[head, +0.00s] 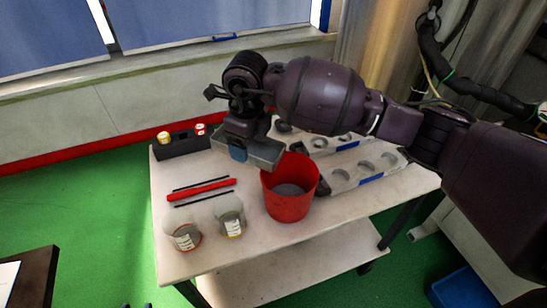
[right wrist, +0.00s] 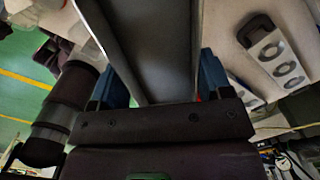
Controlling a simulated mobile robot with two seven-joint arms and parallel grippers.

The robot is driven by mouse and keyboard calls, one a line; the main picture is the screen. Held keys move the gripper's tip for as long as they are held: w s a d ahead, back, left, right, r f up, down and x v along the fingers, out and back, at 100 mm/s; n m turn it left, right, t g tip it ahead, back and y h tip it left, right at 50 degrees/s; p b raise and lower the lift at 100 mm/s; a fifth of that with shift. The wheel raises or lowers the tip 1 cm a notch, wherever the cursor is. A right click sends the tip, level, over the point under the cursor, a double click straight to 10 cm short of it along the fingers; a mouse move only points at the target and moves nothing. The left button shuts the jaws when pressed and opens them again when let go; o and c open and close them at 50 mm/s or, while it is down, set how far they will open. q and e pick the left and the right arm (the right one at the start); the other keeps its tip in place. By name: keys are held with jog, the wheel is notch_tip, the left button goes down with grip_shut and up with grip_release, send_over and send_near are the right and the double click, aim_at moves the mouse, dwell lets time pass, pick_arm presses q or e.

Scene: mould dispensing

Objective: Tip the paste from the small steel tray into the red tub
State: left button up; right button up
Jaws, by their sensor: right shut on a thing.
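My right gripper (head: 238,152) is shut on the small steel tray (head: 265,152), gripping one end of it above the table. The tray is just behind and left of the red tub's rim and looks slightly tilted. In the right wrist view the tray (right wrist: 155,45) runs away from the blue-tipped fingers of the gripper (right wrist: 160,88); its inside is plain grey, and I cannot tell paste from steel. The red tub (head: 283,207) stands upright on the table with grey material (head: 289,189) in its bottom. My left gripper is not in view.
The white table (head: 200,262) also holds two clear labelled cups (head: 184,237) (head: 230,218), a red bar (head: 201,190) between dark rods, and a black rack (head: 180,146) with small jars. Grey moulds with round cavities (head: 364,170) lie right of the tub.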

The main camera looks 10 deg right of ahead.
jog(key=shift+s+d+r+t+y+p, duration=0.4)
jog(key=shift+d+r+y, duration=0.2)
jog(key=shift+y, duration=0.1)
jog(key=shift+r, duration=0.1)
jog(key=shift+d+r+t+y, duration=0.1)
jog(key=shift+r+t+y, duration=0.2)
jog(key=shift+y, duration=0.1)
jog(key=shift+s+d+r+t+y, duration=0.1)
jog(key=shift+r+t+y, duration=0.2)
jog(key=shift+r+y, duration=0.1)
dwell(0.3)
jog(key=shift+s+d+r+t+y, duration=0.2)
jog(key=shift+r+t+y, duration=0.15)
jog(key=shift+y, duration=0.25)
jog(key=shift+r, duration=0.15)
